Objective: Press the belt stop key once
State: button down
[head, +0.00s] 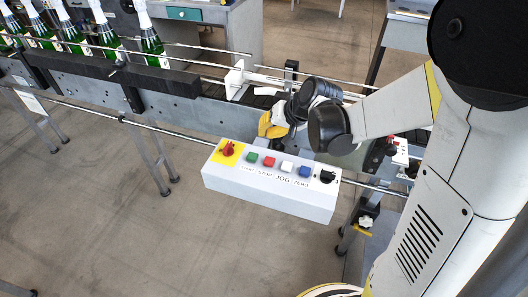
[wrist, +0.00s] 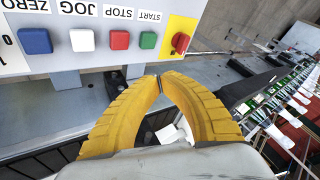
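The control box (head: 268,193) is a white panel with a row of keys on top, mounted at the front of the belt. The red stop key (head: 269,162) sits between the green start key (head: 252,157) and the white jog key (head: 287,167). In the wrist view the stop key (wrist: 120,40) carries a STOP label, upside down in the picture. My gripper (head: 266,130) is behind the box on the belt side, apart from the keys. In the wrist view its yellow fingers (wrist: 160,78) meet at the tips, with nothing between them, just beyond the box's edge.
A red knob on a yellow plate (head: 228,149) is at the box's left end. A blue key (head: 305,172) and a black knob (head: 327,176) are on the right. Green bottles with white tops (head: 152,42) stand along the belt. Rails (head: 215,82) run behind my gripper.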

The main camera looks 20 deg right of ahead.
aim_at(269, 162)
jog(key=shift+s, duration=0.15)
notch_tip(269, 162, down, 9)
jog(key=b, duration=0.7)
jog(key=shift+r, duration=0.15)
dwell(1.2)
jog(key=shift+f+b, duration=0.45)
jog(key=shift+b, duration=0.05)
jog(key=shift+f+b, duration=0.45)
jog(key=shift+f, duration=0.1)
dwell(0.5)
jog(key=shift+r, duration=0.15)
jog(key=shift+r+p, duration=0.75)
jog(key=shift+r, duration=0.1)
